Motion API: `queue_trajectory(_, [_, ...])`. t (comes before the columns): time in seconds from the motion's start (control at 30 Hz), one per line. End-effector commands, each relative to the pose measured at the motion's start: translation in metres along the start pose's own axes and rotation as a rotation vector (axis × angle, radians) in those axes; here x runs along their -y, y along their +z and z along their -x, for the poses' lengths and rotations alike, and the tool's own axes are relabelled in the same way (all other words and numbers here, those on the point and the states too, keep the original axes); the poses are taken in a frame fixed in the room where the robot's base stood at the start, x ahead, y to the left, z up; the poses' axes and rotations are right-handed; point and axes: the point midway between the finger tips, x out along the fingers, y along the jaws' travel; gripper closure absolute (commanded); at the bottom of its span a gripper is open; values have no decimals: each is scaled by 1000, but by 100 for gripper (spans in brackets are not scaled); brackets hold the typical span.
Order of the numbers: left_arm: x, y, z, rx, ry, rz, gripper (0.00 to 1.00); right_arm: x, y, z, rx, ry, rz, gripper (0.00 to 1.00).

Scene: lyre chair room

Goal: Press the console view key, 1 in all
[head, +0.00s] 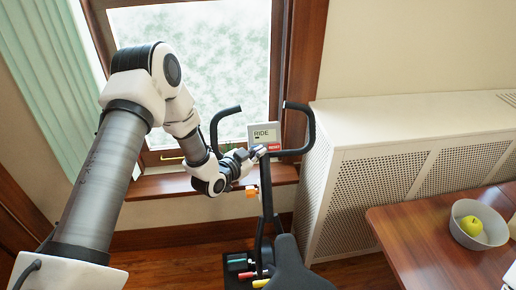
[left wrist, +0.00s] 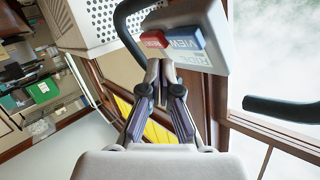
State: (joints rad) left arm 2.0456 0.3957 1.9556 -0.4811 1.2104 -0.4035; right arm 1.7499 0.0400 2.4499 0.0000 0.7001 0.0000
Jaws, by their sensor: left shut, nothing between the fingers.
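The console (head: 263,132) is a pale panel between the exercise bike's handlebars, with a screen reading RIDE. In the left wrist view the blue VIEW key (left wrist: 184,41) sits on the console's edge beside the red RESET key (left wrist: 153,40). The RESET key also shows in the head view (head: 274,147); there the VIEW key is hidden by my gripper. My left gripper (head: 257,152) is shut and empty. Its fingertips (left wrist: 161,66) are close to both keys, near the border between them. I cannot tell whether they touch. My right gripper is out of view.
Black handlebars (head: 301,106) curve around both sides of the console. A radiator cover (head: 365,185) stands to the right. A wooden table (head: 425,240) with a bowl (head: 466,238) holding a green apple (head: 471,226) is at lower right. A window (head: 235,60) is behind.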

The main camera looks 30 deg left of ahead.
Motion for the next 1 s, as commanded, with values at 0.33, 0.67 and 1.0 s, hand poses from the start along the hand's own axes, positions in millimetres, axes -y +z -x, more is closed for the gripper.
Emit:
queue_trajectory(0.33, [-17,-19,24,1,2,-1,100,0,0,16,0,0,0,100])
queue_trajectory(0.67, [-20,-20,28,0,0,-1,100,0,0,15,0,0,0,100])
queue_trajectory(1.0, [-20,-20,27,0,0,-1,100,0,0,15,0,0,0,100])
